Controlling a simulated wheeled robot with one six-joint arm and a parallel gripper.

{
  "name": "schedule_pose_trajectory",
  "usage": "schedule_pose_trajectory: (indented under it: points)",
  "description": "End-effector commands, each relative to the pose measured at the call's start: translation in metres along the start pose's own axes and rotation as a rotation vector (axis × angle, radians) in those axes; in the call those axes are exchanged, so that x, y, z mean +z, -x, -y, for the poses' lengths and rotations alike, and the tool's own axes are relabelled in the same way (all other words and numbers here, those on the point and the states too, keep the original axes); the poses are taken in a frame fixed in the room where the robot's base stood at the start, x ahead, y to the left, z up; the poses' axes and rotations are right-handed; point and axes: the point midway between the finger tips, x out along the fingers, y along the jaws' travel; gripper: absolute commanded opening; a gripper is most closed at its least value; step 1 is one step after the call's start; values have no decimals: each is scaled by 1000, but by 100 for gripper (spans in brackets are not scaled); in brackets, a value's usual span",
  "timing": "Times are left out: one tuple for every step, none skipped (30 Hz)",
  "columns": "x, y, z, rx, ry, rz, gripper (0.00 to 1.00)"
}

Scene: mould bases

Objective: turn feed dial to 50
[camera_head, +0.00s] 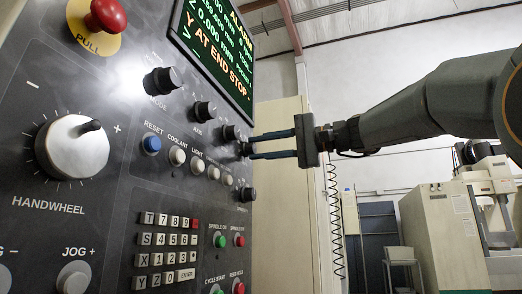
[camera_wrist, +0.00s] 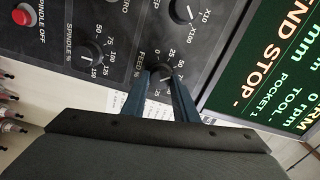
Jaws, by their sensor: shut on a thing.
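The feed dial (camera_wrist: 158,71) is a small black knob on the dark control panel, under the label FEED %, with a scale of numbers around it. My gripper (camera_wrist: 160,80) is shut on the dial, with one blue finger on each side of it. A pale mark shows on the knob between the fingers, but I cannot tell exactly which number it points to. In the head view my gripper (camera_head: 250,146) reaches in from the right to the dial (camera_head: 243,149) at the panel's right edge. The fingers hide part of the dial and its scale.
The spindle dial (camera_wrist: 92,53) and the X10/X100 knob (camera_wrist: 182,10) sit close by. The screen (camera_head: 217,45) with alarm text is above my gripper. A red stop button (camera_head: 105,14), handwheel (camera_head: 75,147) and keypad (camera_head: 166,250) are further left. Open room lies right of the panel.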

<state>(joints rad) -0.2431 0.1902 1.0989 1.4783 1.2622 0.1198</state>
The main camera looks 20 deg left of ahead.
Motion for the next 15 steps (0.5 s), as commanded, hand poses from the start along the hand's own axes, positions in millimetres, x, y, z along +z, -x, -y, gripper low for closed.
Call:
schedule_pose_trajectory:
  points:
    - [0, 0, 0, 1, 0, 1, 4]
    - [0, 0, 0, 1, -1, 1, 4]
    - [0, 0, 0, 1, -1, 1, 4]
    - [0, 0, 0, 1, -1, 1, 4]
    - [0, 0, 0, 1, -1, 1, 4]
    - [0, 0, 0, 1, -1, 1, 4]
    - [0, 0, 0, 1, -1, 1, 28]
    - [0, 0, 0, 1, -2, 1, 33]
    - [0, 0, 0, 1, -2, 1, 40]
    - [0, 0, 0, 0, -2, 1, 45]
    - [0, 0, 0, 0, -2, 1, 45]
    - [0, 0, 0, 0, -2, 1, 45]
    - [0, 0, 0, 0, -2, 1, 45]
    - [0, 0, 0, 0, -2, 1, 45]
    - [0, 0, 0, 0, -2, 1, 45]
